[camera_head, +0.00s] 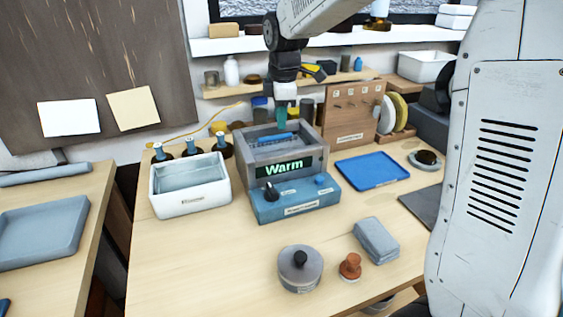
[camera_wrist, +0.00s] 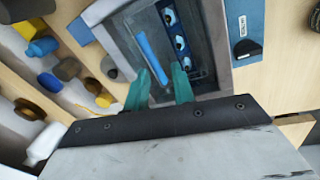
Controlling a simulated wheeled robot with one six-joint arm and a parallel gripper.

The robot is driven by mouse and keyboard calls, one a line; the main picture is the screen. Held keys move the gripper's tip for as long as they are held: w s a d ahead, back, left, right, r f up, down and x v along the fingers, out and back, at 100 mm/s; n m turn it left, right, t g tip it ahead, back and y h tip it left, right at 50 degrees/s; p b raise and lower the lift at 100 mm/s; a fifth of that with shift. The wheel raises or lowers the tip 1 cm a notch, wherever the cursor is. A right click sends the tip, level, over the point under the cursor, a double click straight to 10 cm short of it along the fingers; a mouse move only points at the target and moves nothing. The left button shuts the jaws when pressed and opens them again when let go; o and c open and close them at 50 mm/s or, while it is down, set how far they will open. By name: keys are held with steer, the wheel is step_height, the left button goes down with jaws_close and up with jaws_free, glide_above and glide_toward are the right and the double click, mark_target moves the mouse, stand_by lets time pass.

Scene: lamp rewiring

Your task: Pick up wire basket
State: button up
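A grey open-topped tank (camera_head: 318,142) with a lit "Warm" display stands on the table. The wire basket appears to be inside it, though its wires are too small to make out. A blue bar (camera_head: 277,139), perhaps its handle, lies across the tank opening. In the wrist view the blue bar (camera_wrist: 152,50) runs between my fingers, beside several round shapes in a dark blue strip. My gripper (camera_head: 282,115), with teal fingers, points down at the tank's far side. Its fingertips (camera_wrist: 161,70) are apart with nothing clearly held; contact with the bar cannot be told.
A white bin (camera_head: 190,200) stands left of the tank, and a blue tray (camera_head: 372,171) lies to its right. A wooden rack (camera_head: 350,115) with discs is behind right. A round grey container (camera_head: 300,283), an orange-brown knob (camera_head: 350,267) and a grey block (camera_head: 376,240) sit in front.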

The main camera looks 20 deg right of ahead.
steer(key=w+f, duration=0.1)
steer(key=f, duration=0.1)
steer(key=f+n, duration=0.1)
steer(key=f, duration=0.1)
steer(key=w+f+n, duration=0.1)
steer(key=f, duration=0.1)
steer(key=shift+w+f, duration=0.35)
jaws_close()
